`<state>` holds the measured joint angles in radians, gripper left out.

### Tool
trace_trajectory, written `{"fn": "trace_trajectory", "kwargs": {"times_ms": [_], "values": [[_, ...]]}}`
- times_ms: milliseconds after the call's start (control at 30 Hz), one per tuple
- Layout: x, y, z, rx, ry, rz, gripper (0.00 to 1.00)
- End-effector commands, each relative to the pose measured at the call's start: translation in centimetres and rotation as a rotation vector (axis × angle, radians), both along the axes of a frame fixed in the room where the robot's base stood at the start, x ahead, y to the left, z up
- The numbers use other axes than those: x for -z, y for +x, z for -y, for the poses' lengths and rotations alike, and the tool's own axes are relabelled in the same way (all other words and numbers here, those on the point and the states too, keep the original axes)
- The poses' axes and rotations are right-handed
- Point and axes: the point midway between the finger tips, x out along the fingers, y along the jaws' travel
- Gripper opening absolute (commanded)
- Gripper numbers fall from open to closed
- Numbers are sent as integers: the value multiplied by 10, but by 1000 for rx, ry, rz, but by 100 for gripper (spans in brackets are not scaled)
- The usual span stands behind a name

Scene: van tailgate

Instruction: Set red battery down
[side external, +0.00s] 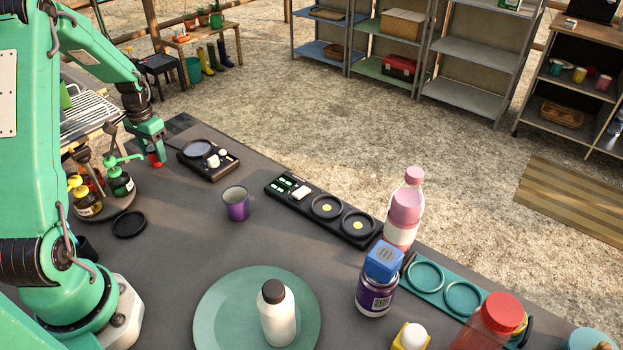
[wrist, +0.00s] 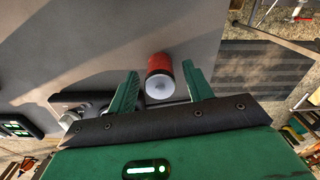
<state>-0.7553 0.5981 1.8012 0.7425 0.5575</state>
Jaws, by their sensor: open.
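The red battery (wrist: 159,72) shows in the wrist view as a red cylinder with a pale end facing the camera. It lies between the tips of my gripper (wrist: 160,85), with a gap to the finger on each side. The fingers are apart and not closed on it. In the side view my gripper (side external: 152,160) is low at the far left part of the grey tailgate surface (side external: 180,260), and a small red bit of the battery (side external: 153,158) shows at its fingertips. I cannot tell how firmly the battery rests on the surface.
Right of my gripper stands a black scale-like device (side external: 209,158). A purple cup (side external: 236,203) and a black tray with round wells (side external: 325,208) are further right. Bare surface lies around the black ring (side external: 129,224).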

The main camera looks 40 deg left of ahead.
Motion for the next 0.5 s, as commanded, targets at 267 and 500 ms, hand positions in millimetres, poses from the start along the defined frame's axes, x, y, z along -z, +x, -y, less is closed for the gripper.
{"fn": "trace_trajectory", "kwargs": {"times_ms": [267, 500], "values": [[-30, 1, -1, 0, 3, 4, 51], [-70, 1, -1, 0, 4, 4, 51]]}}
